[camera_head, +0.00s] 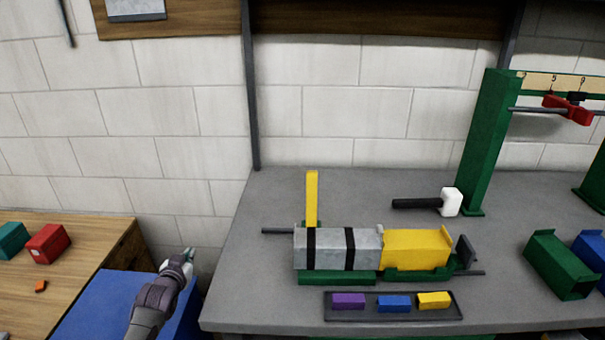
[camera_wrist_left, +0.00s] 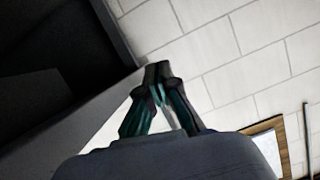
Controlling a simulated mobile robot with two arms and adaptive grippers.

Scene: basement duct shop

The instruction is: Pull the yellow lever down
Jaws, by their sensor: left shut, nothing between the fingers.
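The yellow lever (camera_head: 312,198) stands upright at the back left of a duct fixture on the grey table. The fixture holds a grey block with black bands (camera_head: 330,250) and a yellow block (camera_head: 415,250) on a green base (camera_head: 337,278). My left gripper (camera_head: 189,256) is left of the grey table, well apart from the lever, and shut with nothing in it. In the left wrist view its fingertips (camera_wrist_left: 158,72) are together before a white block wall, and the lever is not seen there. My right gripper is not in view.
A dark tray (camera_head: 392,313) with purple, blue and yellow blocks lies in front of the fixture. A mallet (camera_head: 430,203) lies behind it. A green post (camera_head: 490,145) rises at the right. A wooden table (camera_head: 60,300) with teal and red boxes stands at the left.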

